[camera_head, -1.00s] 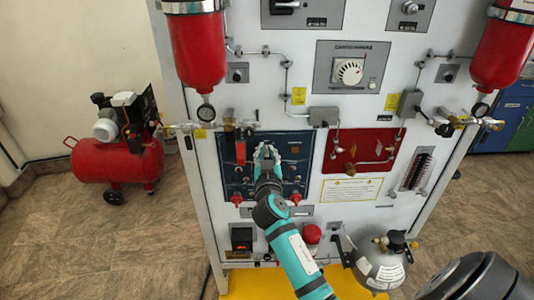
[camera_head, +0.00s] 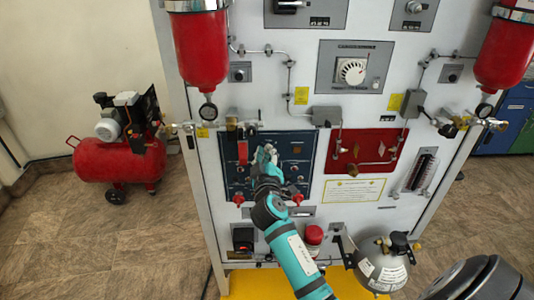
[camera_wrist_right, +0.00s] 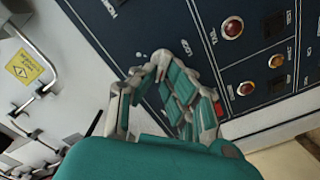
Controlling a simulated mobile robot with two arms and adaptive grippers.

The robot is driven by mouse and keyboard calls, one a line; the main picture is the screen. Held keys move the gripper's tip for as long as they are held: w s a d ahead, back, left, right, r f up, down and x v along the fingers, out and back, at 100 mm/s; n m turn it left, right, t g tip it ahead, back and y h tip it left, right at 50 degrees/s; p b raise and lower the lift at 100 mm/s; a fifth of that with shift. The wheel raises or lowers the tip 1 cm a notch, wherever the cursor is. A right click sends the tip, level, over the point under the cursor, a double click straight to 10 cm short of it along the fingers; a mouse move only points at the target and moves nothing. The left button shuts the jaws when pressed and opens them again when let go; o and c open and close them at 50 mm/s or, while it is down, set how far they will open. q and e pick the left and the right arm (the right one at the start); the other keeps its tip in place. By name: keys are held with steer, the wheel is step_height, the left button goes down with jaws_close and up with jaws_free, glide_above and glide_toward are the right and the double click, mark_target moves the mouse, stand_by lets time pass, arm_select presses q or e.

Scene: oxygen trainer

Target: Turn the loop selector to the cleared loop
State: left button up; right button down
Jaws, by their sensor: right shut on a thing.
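My right gripper (camera_head: 265,154) is at the dark blue panel (camera_head: 234,170), on the front of the white trainer cabinet. In the right wrist view, its grey and teal fingers (camera_wrist_right: 168,82) are close together against the panel. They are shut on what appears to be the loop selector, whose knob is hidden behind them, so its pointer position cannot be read. Beside the fingers on the panel are a red lamp (camera_wrist_right: 232,28), an amber lamp (camera_wrist_right: 275,61) and another red lamp (camera_wrist_right: 245,88). My left gripper is not in view.
A red panel (camera_head: 363,150) sits right of the blue one. A white dial (camera_head: 351,71) is above. Red cylinders (camera_head: 198,50) hang at both sides. A red compressor (camera_head: 118,160) stands left. A grey tank (camera_head: 381,264) stands low at right.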

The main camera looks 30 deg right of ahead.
stand_by(0.6)
steer(key=c, duration=1.4)
jaws_free()
steer(key=shift+a, duration=0.1)
steer(key=v, duration=1.2)
steer(key=shift+w+f+n, duration=0.1)
steer(key=shift+f+n, duration=0.05)
steer(key=shift+n, duration=0.15)
